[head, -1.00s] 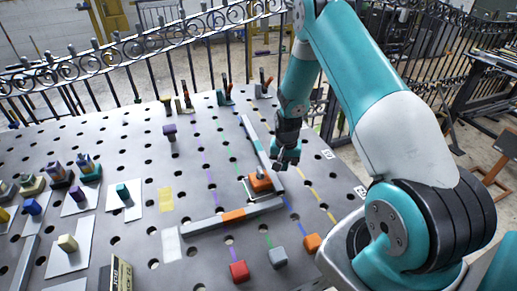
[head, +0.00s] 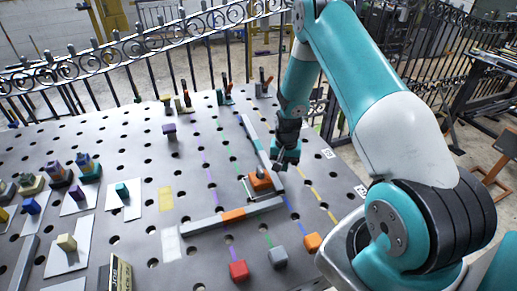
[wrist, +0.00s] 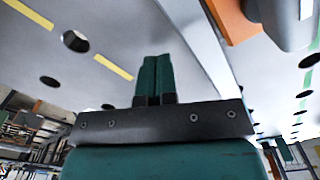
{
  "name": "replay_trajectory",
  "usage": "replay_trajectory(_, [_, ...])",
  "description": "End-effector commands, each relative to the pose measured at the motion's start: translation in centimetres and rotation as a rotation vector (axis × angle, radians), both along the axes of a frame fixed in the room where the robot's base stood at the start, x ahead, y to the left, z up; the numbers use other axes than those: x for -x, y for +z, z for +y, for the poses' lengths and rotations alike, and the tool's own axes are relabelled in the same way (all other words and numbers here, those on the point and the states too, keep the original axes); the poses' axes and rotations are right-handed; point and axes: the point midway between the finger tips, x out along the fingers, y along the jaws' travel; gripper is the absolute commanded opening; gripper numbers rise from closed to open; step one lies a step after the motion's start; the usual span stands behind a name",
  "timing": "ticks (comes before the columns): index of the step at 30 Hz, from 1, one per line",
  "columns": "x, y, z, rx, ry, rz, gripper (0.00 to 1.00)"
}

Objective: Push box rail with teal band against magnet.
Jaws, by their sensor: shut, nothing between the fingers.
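The orange magnet (head: 259,180) sits at the corner between this rail and a second rail. I cannot tell whether the teal-banded rail touches it. My gripper (head: 280,165) is low, shut and empty, on the right side of the teal-banded rail. In the wrist view the shut teal fingers (wrist: 155,78) lie beside a grey rail (wrist: 192,30), with an orange part (wrist: 233,20) beyond it; contact is unclear.
The second grey rail with an orange band (head: 233,215) lies across in front of the magnet. A red block (head: 238,270), a grey block (head: 278,257) and an orange block (head: 312,242) stand near the front edge. Clamps (head: 224,95) stand at the back.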

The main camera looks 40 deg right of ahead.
Motion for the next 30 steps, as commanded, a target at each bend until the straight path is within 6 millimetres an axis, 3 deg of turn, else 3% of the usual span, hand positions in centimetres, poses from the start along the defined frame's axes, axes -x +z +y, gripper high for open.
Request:
replay_trajectory(23, [0.0, -2.1, 0.0, 0.000, 0.000, 0.000, 0.00])
replay_trajectory(30, [0.0, -1.7, 0.0, 0.001, 0.000, -0.001, 0.00])
